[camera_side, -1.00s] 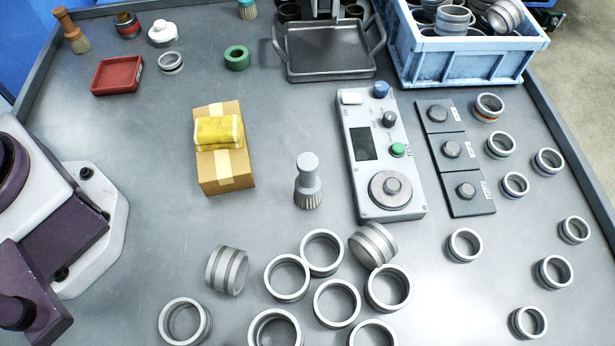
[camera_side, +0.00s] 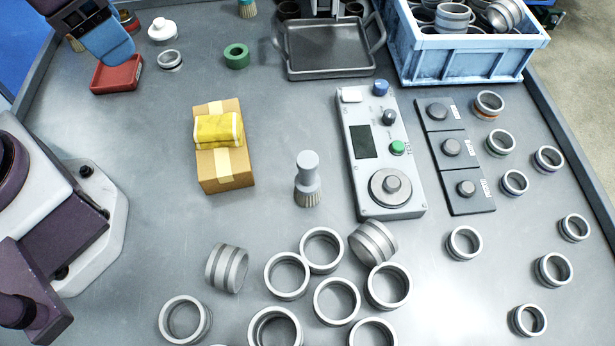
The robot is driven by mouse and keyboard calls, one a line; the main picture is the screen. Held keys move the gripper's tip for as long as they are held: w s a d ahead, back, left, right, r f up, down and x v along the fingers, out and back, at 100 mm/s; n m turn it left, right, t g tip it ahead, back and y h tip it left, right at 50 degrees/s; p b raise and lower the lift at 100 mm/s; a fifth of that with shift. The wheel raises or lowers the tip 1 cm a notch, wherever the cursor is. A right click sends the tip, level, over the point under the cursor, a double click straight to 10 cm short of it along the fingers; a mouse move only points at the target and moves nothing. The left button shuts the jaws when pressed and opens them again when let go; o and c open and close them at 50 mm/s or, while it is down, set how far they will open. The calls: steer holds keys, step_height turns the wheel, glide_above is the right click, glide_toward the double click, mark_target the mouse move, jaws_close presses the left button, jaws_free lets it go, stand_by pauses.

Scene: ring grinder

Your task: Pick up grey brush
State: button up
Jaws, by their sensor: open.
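The grey brush (camera_side: 308,178) stands upright on the grey table near the middle, bristles down and grey handle up. Nothing touches it. My gripper (camera_side: 112,52) shows at the top left as a blue end on a dark purple arm part, above the area of the red tray. It is open, far to the left of and behind the grey brush. Its fingertips are hard to make out.
A cardboard box (camera_side: 224,168) with a yellow cloth (camera_side: 218,129) on it stands left of the brush. A control panel (camera_side: 377,150) stands to its right. Several metal rings (camera_side: 322,250) lie in front. A red tray (camera_side: 117,75) is at the far left.

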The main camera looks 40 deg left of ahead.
steer(key=w+d+f+m+h, duration=0.1)
steer(key=d+f+m, duration=0.1)
steer(key=d+f, duration=0.75)
steer(key=n+t+h, duration=0.1)
steer(key=t+h, duration=0.2)
steer(key=t, duration=0.7)
glide_above(299, 170)
steer(key=s, duration=0.1)
step_height(299, 170, down, 4)
steer(key=shift+s+a+f, duration=0.1)
steer(key=shift+a+f, duration=0.05)
steer(key=shift+f, duration=0.9)
steer(key=shift+a+f, duration=0.1)
steer(key=shift+f, duration=0.9)
step_height(299, 170, down, 2)
steer(key=shift+f, duration=0.1)
steer(key=shift+x, duration=1.1)
steer(key=shift+w+d+f, duration=0.1)
steer(key=shift+w+f, duration=0.2)
steer(key=shift+w, duration=0.05)
steer(key=c, duration=0.9)
steer(key=shift+c, duration=0.5)
steer(key=shift+r, duration=0.1)
